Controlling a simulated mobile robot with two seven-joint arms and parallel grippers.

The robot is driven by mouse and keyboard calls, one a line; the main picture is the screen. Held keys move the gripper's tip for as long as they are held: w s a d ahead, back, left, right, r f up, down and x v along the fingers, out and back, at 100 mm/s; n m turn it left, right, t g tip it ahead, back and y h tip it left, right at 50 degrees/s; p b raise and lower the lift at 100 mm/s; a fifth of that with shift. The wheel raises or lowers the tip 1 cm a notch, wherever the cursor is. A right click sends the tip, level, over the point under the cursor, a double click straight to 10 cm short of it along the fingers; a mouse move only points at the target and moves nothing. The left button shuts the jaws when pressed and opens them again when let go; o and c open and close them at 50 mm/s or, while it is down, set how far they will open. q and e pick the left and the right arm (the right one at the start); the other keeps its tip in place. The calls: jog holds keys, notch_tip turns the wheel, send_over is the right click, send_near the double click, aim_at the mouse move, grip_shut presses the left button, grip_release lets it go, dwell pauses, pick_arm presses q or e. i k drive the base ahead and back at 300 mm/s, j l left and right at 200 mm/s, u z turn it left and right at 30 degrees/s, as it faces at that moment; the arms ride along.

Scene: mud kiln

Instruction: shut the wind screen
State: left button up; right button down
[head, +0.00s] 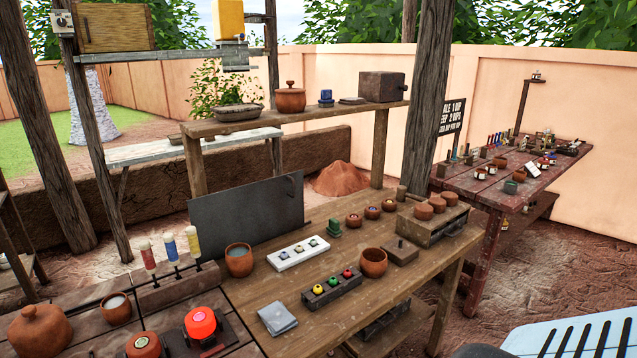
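A flat dark grey panel (245,218), which looks like the wind screen, stands upright along the back left edge of the wooden workbench (300,290). A small dark curved handle (291,186) shows near its upper right corner. To the right of the panel, the back edge of the bench is uncovered. A clay cup and a white strip stand in front of the panel and hide part of its lower edge. Neither of my grippers is in view.
A glowing red-orange piece (202,324) sits at the front left near a lidded clay pot (40,330). A clay cup (239,260), white strip (298,252), colored-button block (332,288) and clay bowl (373,262) occupy the bench. A shelf (290,121) stands behind.

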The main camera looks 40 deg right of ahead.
aim_at(253, 214)
jog(key=l, duration=0.6)
jog(key=k+l, duration=0.15)
jog(key=l, duration=1)
jog(key=k+u, duration=0.05)
